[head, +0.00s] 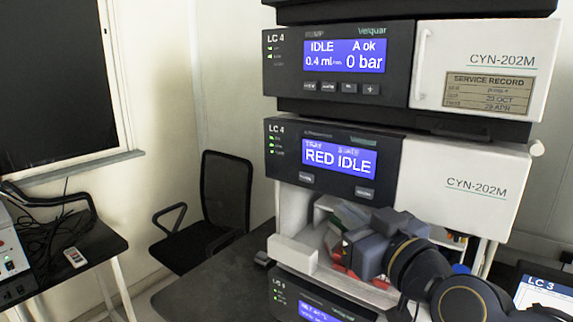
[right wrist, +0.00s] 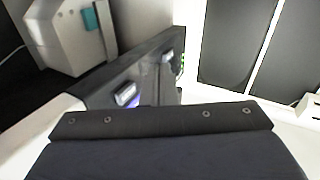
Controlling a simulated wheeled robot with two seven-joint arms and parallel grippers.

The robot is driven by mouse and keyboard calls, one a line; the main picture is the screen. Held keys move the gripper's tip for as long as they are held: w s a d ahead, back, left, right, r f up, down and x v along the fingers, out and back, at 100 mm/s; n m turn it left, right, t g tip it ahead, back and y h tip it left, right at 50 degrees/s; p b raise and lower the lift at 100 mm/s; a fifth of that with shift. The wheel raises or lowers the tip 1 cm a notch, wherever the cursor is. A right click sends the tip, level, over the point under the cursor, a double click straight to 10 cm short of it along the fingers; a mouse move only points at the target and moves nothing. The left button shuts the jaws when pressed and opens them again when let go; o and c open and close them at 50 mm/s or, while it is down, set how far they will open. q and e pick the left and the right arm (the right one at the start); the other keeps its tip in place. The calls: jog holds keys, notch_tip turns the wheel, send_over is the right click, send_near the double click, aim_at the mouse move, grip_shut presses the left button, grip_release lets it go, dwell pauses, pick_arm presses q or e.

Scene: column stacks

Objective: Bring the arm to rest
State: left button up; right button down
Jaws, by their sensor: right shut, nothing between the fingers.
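My right arm comes in from the lower right in the head view. Its gripper (head: 343,250) is shut and empty, in front of the open bay under the module reading "RED IDLE" (head: 340,160). Inside the bay, red and pale items (head: 338,268) show partly behind the gripper. I cannot tell whether the gripper touches anything there. In the right wrist view a dark bar with screws fills the bottom, and the fingertips cannot be made out. My left gripper is not in view.
The upper module (head: 350,60) reads "IDLE" and "0 bar". A lower module (head: 310,305) sits below the bay. A black chair (head: 226,190) stands behind, left of the stack. A side table (head: 60,250) at left holds a remote (head: 75,258). An "LC 3" screen (head: 545,292) is at lower right.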

jog(key=s+d+f+m+g+h, duration=0.2)
jog(key=s+d+f+g, duration=0.3)
jog(key=s+f, duration=0.5)
jog(key=s+d+f+m+g+h, duration=0.2)
jog(key=s+d+f+m+g, duration=0.3)
jog(key=s+f, duration=0.5)
notch_tip(320, 180, down, 8)
jog(key=shift+s+d+r+g, duration=0.2)
jog(key=shift+s+d+g, duration=0.1)
jog(key=shift+g, duration=0.2)
